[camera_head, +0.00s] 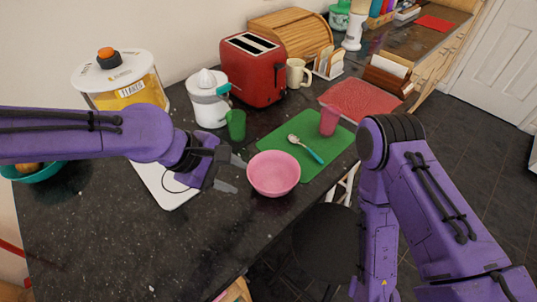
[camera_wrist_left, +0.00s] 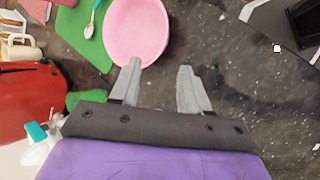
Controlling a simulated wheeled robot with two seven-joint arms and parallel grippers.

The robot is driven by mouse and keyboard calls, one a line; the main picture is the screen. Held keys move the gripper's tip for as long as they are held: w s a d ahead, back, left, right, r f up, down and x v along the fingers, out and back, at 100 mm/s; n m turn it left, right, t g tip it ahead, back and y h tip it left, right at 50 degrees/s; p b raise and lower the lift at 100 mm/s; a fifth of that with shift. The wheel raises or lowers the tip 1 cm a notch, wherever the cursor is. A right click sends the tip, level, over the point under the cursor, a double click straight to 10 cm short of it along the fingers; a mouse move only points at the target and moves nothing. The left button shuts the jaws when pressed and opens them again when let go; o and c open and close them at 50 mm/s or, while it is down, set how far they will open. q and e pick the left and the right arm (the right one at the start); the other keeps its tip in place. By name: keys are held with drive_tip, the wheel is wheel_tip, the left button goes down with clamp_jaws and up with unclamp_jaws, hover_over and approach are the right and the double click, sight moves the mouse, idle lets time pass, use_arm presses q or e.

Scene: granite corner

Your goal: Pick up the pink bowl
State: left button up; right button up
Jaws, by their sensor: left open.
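The pink bowl (camera_head: 273,174) stands upright on the dark granite counter, partly over the near left corner of a green mat (camera_head: 312,150). It also shows at the top of the left wrist view (camera_wrist_left: 137,30). My left gripper (camera_head: 231,174) is open and empty just left of the bowl. In the left wrist view, the tip of one finger of my left gripper (camera_wrist_left: 158,82) appears at the bowl's rim; I cannot tell whether it touches. My right arm comes in from the right, but its gripper is not visible.
A green cup (camera_head: 236,125) stands behind my left gripper. A pink cup (camera_head: 329,120) and a spoon (camera_head: 305,149) are on the mat. A red toaster (camera_head: 253,69) and white juicer (camera_head: 208,98) stand further back. Bare counter lies in front of the bowl.

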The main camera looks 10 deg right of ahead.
sight(257, 189)
use_arm(q)
drive_tip(key=d+f, duration=0.3)
drive_tip(key=shift+s+f, duration=0.3)
drive_tip(key=shift+s, duration=0.1)
drive_tip(key=x, duration=0.5)
drive_tip(key=shift+w+d+f+p, duration=0.1)
drive_tip(key=shift+w+f+p, duration=0.15)
drive_tip(key=shift+w+p, duration=0.15)
drive_tip(key=shift+s, duration=0.2)
drive_tip(key=shift+c, duration=0.5)
clamp_jaws()
